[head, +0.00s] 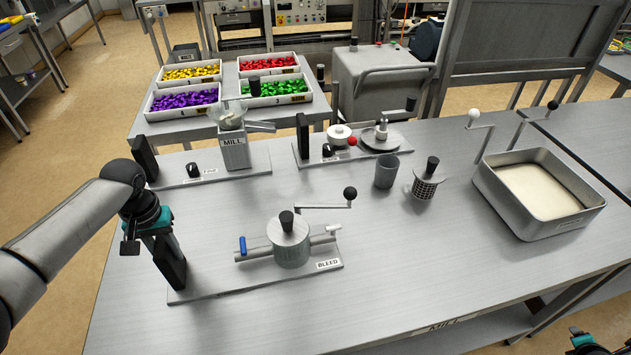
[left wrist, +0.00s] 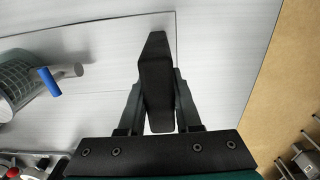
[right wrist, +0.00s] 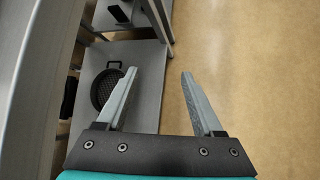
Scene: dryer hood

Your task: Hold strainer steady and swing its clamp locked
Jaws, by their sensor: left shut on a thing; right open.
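The strainer (head: 290,245) is a grey cylinder with a lid and black knob, set across a pipe on a base plate (head: 215,290) marked BLEED. Its mesh-like side shows in the left wrist view (left wrist: 22,80). A swing arm (head: 322,206) with a black ball points right from the lid; I take it for the clamp. My left gripper (head: 160,232) is shut on the black upright handle (head: 171,266) at the plate's left end; the handle sits between the fingers in the left wrist view (left wrist: 154,85). My right gripper (right wrist: 158,95) is open, empty, off the table's front right.
Behind stand a mill (head: 234,150), a grey cup (head: 386,171), a mesh cup (head: 425,186) and a metal tub (head: 487,190). The table's front right is clear.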

